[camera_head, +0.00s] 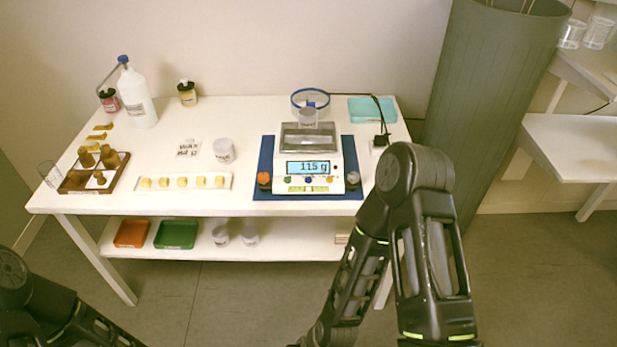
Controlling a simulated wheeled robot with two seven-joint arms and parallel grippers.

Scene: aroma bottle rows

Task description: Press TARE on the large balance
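The large balance (308,170) stands on a blue mat (265,157) at the right part of the white table. Its display (307,167) reads about 115 g. A small clear cup (308,117) with a label stands on its weighing pan (290,140). Several small coloured buttons (308,180) line the front panel; which one is TARE is too small to read. Only links of my two arms show, the left at the lower left corner and the right in front of the table's right end. Neither gripper is in view.
An orange knob-like object (264,178) and a grey one (352,177) flank the balance. A white tray with yellow blocks (184,181), a clear cup (223,150), a brown bottle rack (74,181) and a white bottle (136,95) stand left. A grey-green cylinder (487,90) stands right.

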